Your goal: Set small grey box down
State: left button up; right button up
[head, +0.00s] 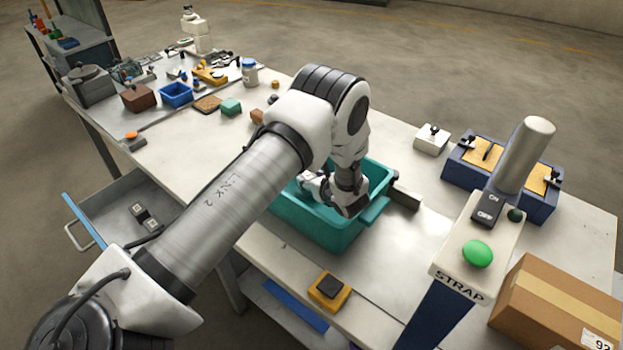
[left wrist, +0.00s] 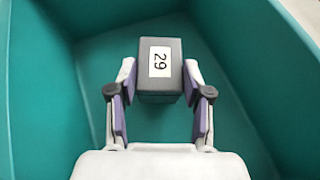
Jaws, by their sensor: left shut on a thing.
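The small grey box (left wrist: 160,92) with a white label reading 29 sits between the fingers of my left gripper (left wrist: 160,95) in the left wrist view. The gripper is shut on it, one finger on each side. Box and fingers are inside the teal bin (head: 318,222), whose walls surround them. In the head view my left gripper (head: 318,188) reaches down into the bin, and the arm hides much of it; I cannot make out the box there. Whether the box touches the bin floor is hard to tell. My right gripper is not in view.
The strap post with a green button (head: 477,253) stands to the right of the bin, with a cardboard box (head: 560,312) beyond it. A blue fixture (head: 500,180) and a white block (head: 431,139) are behind. Small items crowd the table's far left. An open drawer (head: 130,220) juts out at left.

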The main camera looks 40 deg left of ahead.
pick_arm(q)
jog(key=shift+f+b, duration=0.3)
jog(key=shift+f, duration=0.05)
jog(key=o, duration=1.3)
